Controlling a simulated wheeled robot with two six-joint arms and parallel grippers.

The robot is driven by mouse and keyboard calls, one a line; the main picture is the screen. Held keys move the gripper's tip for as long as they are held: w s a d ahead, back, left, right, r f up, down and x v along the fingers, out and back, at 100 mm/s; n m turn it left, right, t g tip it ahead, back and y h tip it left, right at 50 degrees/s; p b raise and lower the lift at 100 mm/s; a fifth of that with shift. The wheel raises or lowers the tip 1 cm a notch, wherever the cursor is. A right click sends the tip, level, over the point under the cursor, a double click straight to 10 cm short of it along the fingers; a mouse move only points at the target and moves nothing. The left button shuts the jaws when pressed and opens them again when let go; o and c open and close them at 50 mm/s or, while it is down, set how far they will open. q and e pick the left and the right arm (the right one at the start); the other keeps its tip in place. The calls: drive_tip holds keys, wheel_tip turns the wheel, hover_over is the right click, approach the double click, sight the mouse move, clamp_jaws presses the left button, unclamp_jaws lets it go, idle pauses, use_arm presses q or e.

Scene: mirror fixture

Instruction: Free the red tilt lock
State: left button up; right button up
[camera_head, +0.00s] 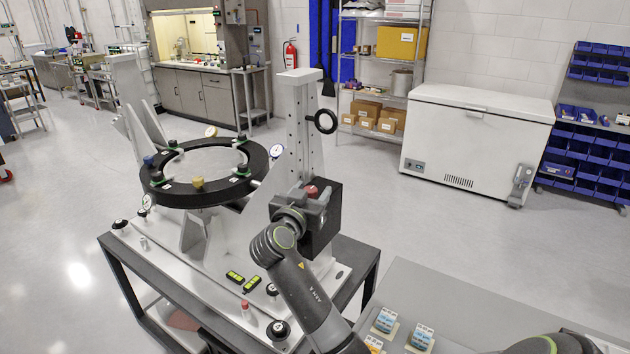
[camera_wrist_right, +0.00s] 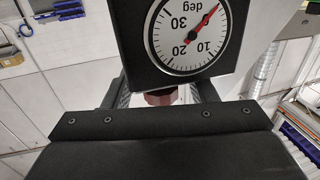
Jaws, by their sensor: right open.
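A red knob, the tilt lock (camera_head: 312,191), shows at the grey upright of the mirror fixture (camera_head: 300,130). In the right wrist view the dark red lock (camera_wrist_right: 160,97) sits just below a black-framed degree dial (camera_wrist_right: 187,35), partly hidden by my gripper's body. My right gripper (camera_head: 316,203) is at the lock. In the right wrist view its fingers (camera_wrist_right: 161,92) stand apart, one on each side of the lock; I cannot tell whether they touch it. My left gripper is not in view.
The fixture's black ring (camera_head: 258,190) lies left of the upright. A smaller red knob (camera_head: 246,309) stands on the base plate, near black levelling knobs. A grey bench (camera_head: 460,310) with small coloured parts is at the lower right. The floor beyond is clear.

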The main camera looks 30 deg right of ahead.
drive_tip(key=shift+w+d, duration=0.1)
drive_tip(key=shift+d, duration=0.1)
drive_tip(key=shift+s+a+r, duration=0.2)
drive_tip(key=shift+s+a, duration=0.05)
drive_tip(key=shift+a, duration=0.2)
drive_tip(key=shift+c, duration=0.4)
drive_tip(key=shift+a, duration=0.1)
drive_tip(key=shift+c, duration=1.1)
drive_tip(key=c, duration=0.7)
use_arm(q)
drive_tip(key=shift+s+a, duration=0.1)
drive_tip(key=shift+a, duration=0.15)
